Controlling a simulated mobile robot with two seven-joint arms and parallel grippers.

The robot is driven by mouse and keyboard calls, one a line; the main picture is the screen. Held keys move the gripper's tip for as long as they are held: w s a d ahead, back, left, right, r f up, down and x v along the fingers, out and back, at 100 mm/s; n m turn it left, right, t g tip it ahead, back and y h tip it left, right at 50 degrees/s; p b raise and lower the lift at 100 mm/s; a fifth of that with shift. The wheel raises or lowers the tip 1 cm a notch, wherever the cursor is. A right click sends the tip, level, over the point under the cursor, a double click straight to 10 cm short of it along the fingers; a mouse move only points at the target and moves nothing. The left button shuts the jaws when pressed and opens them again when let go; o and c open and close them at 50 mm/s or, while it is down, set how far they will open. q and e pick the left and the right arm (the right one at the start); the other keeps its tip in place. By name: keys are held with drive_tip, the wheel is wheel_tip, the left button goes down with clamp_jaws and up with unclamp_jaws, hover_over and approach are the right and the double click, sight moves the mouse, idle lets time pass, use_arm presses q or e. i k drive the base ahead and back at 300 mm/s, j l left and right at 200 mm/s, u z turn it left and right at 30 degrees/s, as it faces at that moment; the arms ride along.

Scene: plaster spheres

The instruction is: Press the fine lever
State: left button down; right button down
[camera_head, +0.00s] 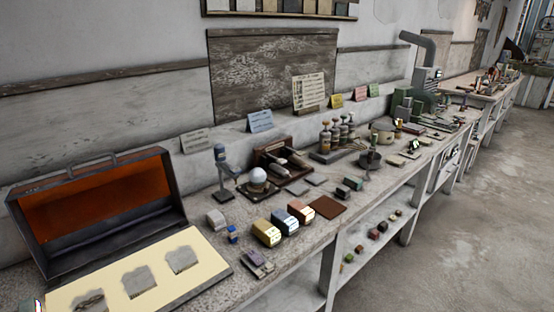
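No lever can be made out as the fine lever at this size. A wooden device (272,155) with pale, lever-like parts stands on the bench toward the wall. A grey-blue upright device (221,165) stands left of the sphere.
An open case (100,205) with an orange lining and cream tray fills the left of the bench (200,287). Yellow (266,232), blue and red blocks stand near the front edge, with a brown mat (328,207) beside them. Bottles (337,135) stand farther back. Floor at right is clear.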

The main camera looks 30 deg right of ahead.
sight(282, 161)
drive_tip(key=l+u, duration=0.1)
drive_tip(key=u, duration=0.45)
drive_tip(key=l+u, duration=0.3)
drive_tip(key=k+l+u, duration=0.1)
drive_tip(key=l+u, duration=0.2)
drive_tip(key=l, duration=0.2)
drive_tip(key=k+l+u, duration=0.15)
drive_tip(key=l, duration=0.25)
drive_tip(key=k+l+u, duration=0.1)
drive_tip(key=l, duration=0.3)
drive_tip(key=k+l, duration=0.15)
drive_tip(key=l, duration=0.25)
drive_tip(key=k+l, duration=0.15)
drive_tip(key=l, duration=0.25)
drive_tip(key=k+l+u, duration=0.1)
drive_tip(key=l, duration=0.3)
drive_tip(key=k+l, duration=0.2)
drive_tip(key=l, duration=0.2)
drive_tip(key=k+l, duration=0.2)
drive_tip(key=l, duration=0.15)
drive_tip(key=i, duration=0.3)
